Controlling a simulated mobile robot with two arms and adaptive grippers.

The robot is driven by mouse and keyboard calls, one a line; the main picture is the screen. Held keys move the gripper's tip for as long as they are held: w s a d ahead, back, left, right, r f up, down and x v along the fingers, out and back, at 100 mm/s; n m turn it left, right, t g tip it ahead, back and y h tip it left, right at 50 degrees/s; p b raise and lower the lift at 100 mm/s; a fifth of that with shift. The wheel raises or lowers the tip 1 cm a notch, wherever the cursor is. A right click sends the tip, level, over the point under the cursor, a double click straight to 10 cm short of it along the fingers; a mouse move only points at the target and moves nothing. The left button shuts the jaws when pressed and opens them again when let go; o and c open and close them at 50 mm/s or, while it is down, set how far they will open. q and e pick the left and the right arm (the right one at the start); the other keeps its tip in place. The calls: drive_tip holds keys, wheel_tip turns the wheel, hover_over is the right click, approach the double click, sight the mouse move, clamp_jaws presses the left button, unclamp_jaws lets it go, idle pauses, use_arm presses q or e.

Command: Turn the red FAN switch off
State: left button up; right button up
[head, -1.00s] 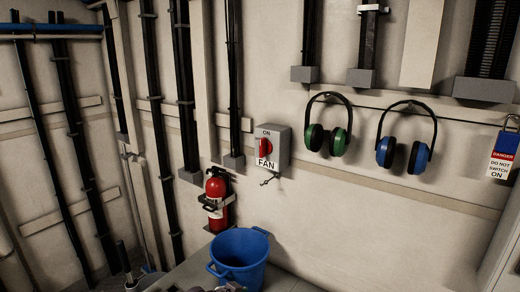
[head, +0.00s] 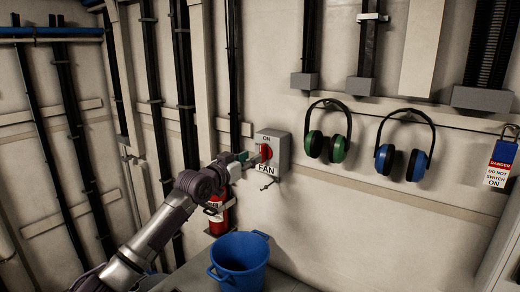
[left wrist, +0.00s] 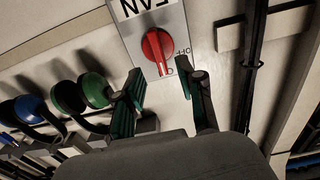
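The FAN switch box (head: 284,150) is a grey box on the wall with a red knob (head: 265,152), ON printed above it and FAN below. In the left wrist view the box appears upside down; the knob (left wrist: 157,52) has its grip pointing at the ON mark, and OFF is at its right. My left gripper (head: 249,159) is just in front of the box, at the left of the knob in the head view. In the left wrist view its fingers (left wrist: 165,85) are spread, with nothing between them; whether they touch the knob is unclear. My right gripper is not in view.
Green ear defenders (head: 338,148) and blue ear defenders (head: 384,156) hang right of the box. A red extinguisher (head: 220,222), partly hidden by my arm, and a blue bucket (head: 240,262) are below. Black conduits (head: 184,90) run up the left wall.

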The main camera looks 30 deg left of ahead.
sight(260, 153)
use_arm(q)
drive_tip(key=w, duration=0.5)
drive_tip(key=shift+w+d+p, duration=0.3)
drive_tip(key=shift+w+d, duration=0.05)
drive_tip(key=shift+d, duration=0.05)
drive_tip(key=shift+c, duration=0.3)
clamp_jaws()
